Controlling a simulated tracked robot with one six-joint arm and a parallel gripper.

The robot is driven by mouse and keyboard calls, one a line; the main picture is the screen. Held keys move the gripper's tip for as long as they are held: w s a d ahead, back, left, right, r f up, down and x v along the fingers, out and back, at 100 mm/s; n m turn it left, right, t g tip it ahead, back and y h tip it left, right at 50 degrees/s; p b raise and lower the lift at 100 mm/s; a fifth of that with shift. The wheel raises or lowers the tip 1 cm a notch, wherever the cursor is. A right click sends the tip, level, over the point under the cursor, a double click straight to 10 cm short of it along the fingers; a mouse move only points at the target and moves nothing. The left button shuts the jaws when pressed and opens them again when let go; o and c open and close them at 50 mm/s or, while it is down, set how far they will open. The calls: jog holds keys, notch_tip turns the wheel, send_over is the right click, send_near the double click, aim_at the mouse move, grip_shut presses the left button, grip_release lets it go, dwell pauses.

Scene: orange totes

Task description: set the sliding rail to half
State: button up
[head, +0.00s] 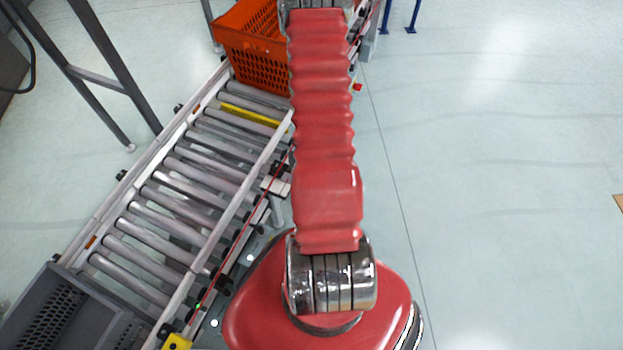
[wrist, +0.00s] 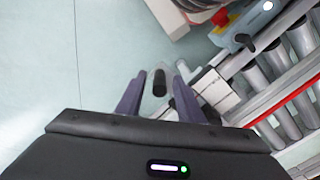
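My gripper (wrist: 158,78) shows in the wrist view with its two dark purple fingers spread apart. A short black cylinder, which looks like a handle (wrist: 159,84), lies between the fingers in the picture, with gaps on both sides. I cannot tell its depth relative to the fingertips. A white block (wrist: 215,90) is just right of the fingers, beside the conveyor's side rail (wrist: 275,107). I cannot tell clearly which part is the sliding rail or where it is set. In the head view my red arm hides the gripper and the handle.
The roller conveyor (head: 180,200) runs diagonally at the left, with an orange tote (head: 255,45) at its far end and a grey crate (head: 75,310) at its near end. A blue-grey box with a red button (wrist: 232,18) is near the conveyor.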

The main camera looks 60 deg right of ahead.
jog(key=shift+f, duration=0.4)
jog(key=shift+c, duration=0.7)
grip_shut()
